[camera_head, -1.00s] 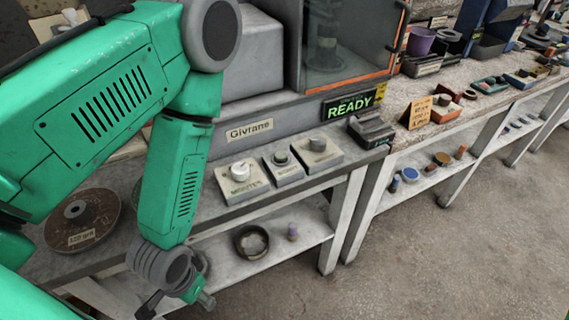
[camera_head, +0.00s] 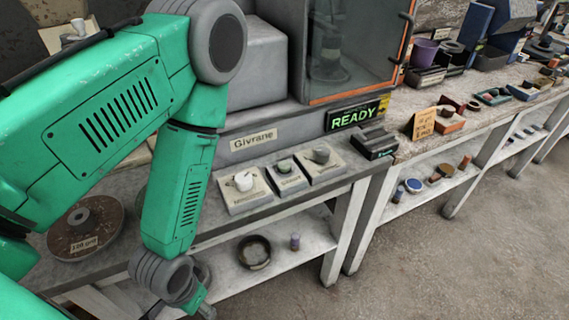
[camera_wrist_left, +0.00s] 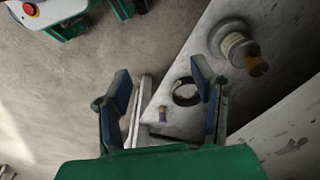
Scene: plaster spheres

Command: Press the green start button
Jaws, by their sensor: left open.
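The button is not seen in that view. My right gripper is not in view.
A white-knobbed box (camera_head: 243,188) and a grey-knobbed box (camera_head: 321,161) flank the button's box. A dark disc (camera_head: 85,228) lies left on the bench. A black ring (camera_head: 254,252) and a small purple cylinder (camera_head: 295,241) sit on the lower shelf. Floor at right is clear.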

